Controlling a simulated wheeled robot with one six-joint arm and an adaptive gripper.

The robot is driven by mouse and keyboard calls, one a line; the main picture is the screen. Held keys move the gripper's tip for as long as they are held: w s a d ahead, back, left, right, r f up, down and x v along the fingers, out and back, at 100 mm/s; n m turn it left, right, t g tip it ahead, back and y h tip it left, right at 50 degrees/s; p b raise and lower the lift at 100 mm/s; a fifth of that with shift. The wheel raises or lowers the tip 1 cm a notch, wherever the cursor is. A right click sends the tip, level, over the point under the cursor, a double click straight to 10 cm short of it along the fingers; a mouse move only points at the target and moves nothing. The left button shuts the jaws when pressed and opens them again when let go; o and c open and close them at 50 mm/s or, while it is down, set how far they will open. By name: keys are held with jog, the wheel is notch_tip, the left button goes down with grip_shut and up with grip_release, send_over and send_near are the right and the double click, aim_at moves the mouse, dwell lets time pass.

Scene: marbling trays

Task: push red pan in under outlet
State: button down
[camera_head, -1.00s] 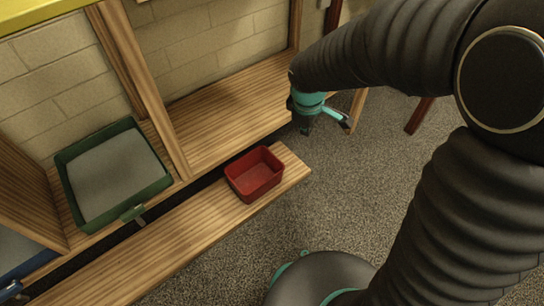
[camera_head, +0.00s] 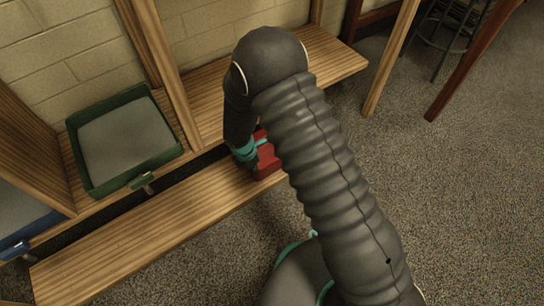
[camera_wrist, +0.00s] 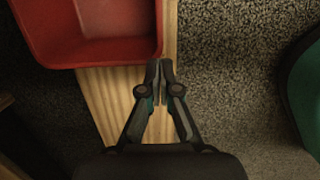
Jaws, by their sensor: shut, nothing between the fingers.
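The red pan (camera_head: 268,163) sits near the right end of the front wooden plank, mostly hidden behind my arm in the head view. In the wrist view the red pan (camera_wrist: 105,38) fills the upper left, near the plank's edge, and its inside looks empty. My gripper (camera_wrist: 160,66) is shut and empty, with its fingertips beside the pan's near right corner; I cannot tell whether they touch it. In the head view my gripper is largely hidden by my arm and the pan. I cannot make out an outlet.
A green tray (camera_head: 176,152) with a grey sheet stands in the shelf bay to the left, a blue one (camera_head: 28,243) further left. A dark gap separates the front plank (camera_head: 150,225) from the shelf. A stool (camera_head: 446,40) stands at the back right.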

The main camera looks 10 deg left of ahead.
aim_at(269, 164)
jog(key=w+d, duration=0.2)
jog(key=w, duration=0.1)
jog(key=w+d, duration=0.3)
jog(key=w+d+f, duration=0.1)
jog(key=w+d, duration=0.1)
jog(key=w, duration=0.1)
jog(key=shift+d, duration=0.35)
jog(key=shift+f+b, duration=0.3)
jog(key=shift+b, duration=0.05)
jog(key=shift+s, duration=0.15)
